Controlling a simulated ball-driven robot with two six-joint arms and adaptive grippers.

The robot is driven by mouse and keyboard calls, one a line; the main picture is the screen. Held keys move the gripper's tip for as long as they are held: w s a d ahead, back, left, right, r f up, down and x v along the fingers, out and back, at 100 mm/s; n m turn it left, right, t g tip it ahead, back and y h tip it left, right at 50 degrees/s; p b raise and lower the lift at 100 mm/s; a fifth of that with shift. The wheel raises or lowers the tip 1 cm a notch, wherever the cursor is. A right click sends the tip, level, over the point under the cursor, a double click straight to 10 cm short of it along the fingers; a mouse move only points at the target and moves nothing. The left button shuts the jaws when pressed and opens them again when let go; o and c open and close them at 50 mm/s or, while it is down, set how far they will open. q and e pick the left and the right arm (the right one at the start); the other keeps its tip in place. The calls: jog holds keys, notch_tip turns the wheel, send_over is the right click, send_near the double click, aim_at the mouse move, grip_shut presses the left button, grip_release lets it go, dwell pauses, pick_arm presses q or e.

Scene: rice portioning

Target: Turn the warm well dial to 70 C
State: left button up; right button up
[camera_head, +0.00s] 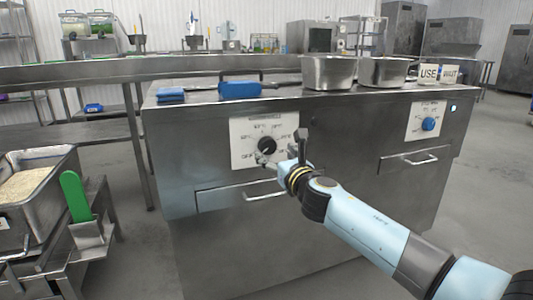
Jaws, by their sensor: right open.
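The dial (266,143) is a dark round knob on a white marked panel on the front of the steel cabinet. The panel has temperature marks around the knob and OFF at lower left. The marks are too small to read surely, and so is the exact pointer setting. My right gripper (282,153) is open in front of the panel's lower right part, with one finger overlapping the knob's lower edge. I cannot tell whether it touches. My left gripper is not in view.
A second panel with a blue knob (428,124) is at the right. Drawer handles (265,190) sit below. A rice bin (62,150) and green-handled scoop (75,196) are at left.

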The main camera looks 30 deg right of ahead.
aim_at(269, 148)
jog(key=b+x, duration=0.1)
jog(key=x, duration=0.4)
jog(key=shift+w+d, duration=0.1)
jog(key=shift+w, duration=0.05)
jog(key=c, duration=1.2)
